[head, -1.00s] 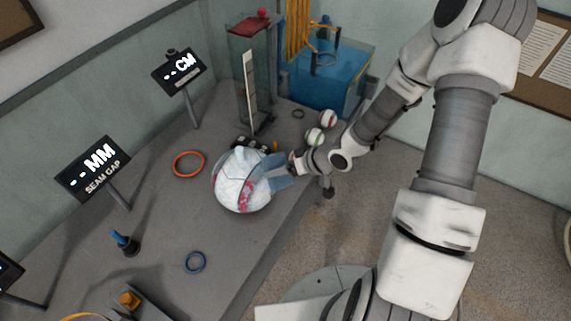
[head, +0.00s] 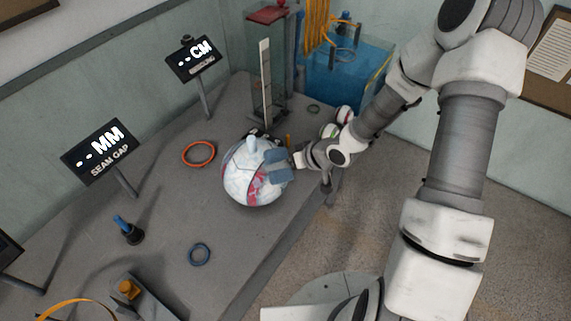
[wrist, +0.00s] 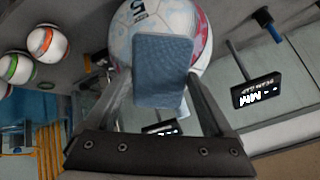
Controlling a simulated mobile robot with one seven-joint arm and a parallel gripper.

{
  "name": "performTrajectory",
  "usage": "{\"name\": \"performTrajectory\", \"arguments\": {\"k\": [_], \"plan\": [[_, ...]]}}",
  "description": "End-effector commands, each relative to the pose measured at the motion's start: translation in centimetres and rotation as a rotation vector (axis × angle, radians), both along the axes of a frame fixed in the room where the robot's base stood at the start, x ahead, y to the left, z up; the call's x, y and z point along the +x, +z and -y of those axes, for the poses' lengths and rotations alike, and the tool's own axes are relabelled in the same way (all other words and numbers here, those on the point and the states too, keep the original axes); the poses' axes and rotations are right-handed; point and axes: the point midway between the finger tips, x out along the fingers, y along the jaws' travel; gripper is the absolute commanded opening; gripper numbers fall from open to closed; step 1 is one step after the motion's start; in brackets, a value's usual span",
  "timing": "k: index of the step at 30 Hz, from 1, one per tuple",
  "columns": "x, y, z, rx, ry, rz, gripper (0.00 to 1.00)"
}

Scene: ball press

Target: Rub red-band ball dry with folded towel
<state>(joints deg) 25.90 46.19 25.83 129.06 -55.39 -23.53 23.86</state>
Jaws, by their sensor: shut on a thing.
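A large white ball (head: 240,187) with red-pink and pale blue markings sits on the grey bench in the head view. It fills the top of the wrist view (wrist: 150,18), where a dark "5" shows on it. My gripper (head: 287,166) is at the ball's right side, shut on a folded blue-grey towel (head: 281,177). In the wrist view the towel (wrist: 162,72) hangs between the two fingers and overlaps the ball's face. It looks pressed against or very close to the ball; contact itself is hidden.
Two smaller-looking balls, one with an orange-red band (wrist: 47,43) and one green-banded (wrist: 17,68), lie beyond my gripper. An orange ring (head: 199,154), a blue ring (head: 199,254) and a "MM" sign (head: 100,152) stand around. A blue water tank (head: 345,78) is behind.

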Motion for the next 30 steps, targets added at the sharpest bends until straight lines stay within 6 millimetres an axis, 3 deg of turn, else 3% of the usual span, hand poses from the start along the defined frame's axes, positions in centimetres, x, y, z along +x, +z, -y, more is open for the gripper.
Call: {"name": "performTrajectory", "arguments": {"k": [30], "plan": [[0.51,-0.86,-0.64,0.0,0.001,0.001,0.32]]}}
